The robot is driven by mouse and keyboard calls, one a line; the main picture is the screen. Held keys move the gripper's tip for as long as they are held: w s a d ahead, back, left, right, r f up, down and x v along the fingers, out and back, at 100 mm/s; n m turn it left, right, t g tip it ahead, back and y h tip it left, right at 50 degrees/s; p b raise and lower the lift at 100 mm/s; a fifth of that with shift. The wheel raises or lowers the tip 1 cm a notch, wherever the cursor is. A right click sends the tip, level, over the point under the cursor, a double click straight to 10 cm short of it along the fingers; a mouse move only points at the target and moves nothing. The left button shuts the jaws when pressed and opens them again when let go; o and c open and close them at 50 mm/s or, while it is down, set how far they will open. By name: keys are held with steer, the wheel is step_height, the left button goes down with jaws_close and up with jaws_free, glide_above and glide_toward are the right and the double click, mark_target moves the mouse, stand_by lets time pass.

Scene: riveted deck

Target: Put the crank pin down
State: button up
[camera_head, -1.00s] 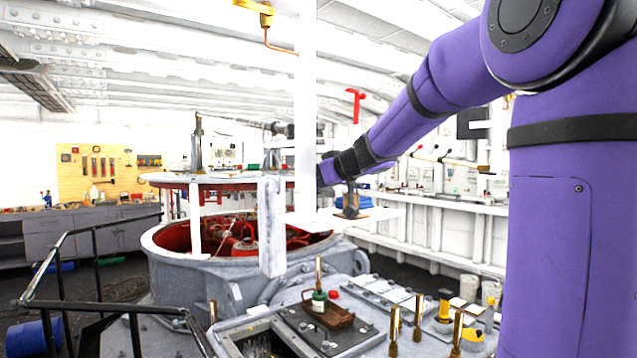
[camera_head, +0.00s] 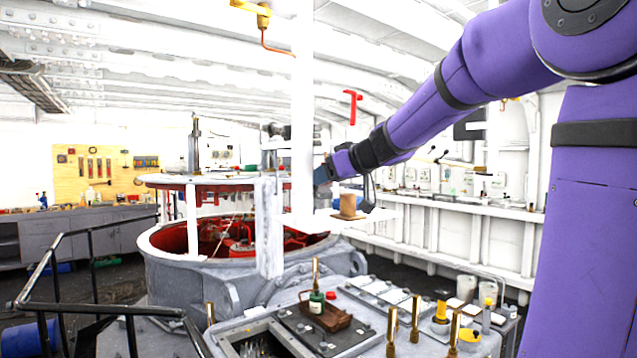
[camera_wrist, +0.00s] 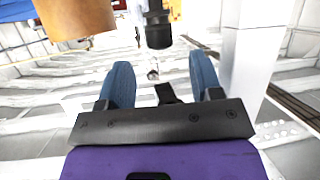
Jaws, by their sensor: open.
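My gripper (camera_wrist: 160,68) is open and nothing shows between its two blue fingers. In the head view its blue fingers (camera_head: 321,173) are just right of a white post, above a white shelf. A dark short cylinder (camera_wrist: 158,32) with a narrower stem stands beyond the fingertips in the wrist view, apart from them; it may be the crank pin, but I cannot tell for sure. A tan cylindrical block (camera_wrist: 76,16) is close at the upper left of the wrist view. A tan block (camera_head: 348,206) also sits on the shelf in the head view.
The white shelf (camera_head: 385,214) runs below my gripper, and the white post (camera_head: 305,110) stands just left of it. A round grey machine housing (camera_head: 200,275) is below left. Several brass pins (camera_head: 415,318) stand upright on the grey deck plate in front.

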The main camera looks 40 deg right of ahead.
steer(key=v, duration=0.7)
steer(key=s+a+f+g+y, duration=0.1)
steer(key=s+a+f+g, duration=0.2)
steer(key=s+a+f, duration=0.3)
steer(key=s+a+f+g, duration=0.2)
steer(key=s+a+f, duration=0.25)
steer(key=a, duration=0.35)
steer(key=s+a+f+m+g+h, duration=0.2)
steer(key=s+f+g+h, duration=0.1)
steer(key=s+f, duration=0.5)
steer(key=s, duration=0.3)
steer(key=shift+s+a+f+m, duration=0.15)
steer(key=shift+s+a+m, duration=0.15)
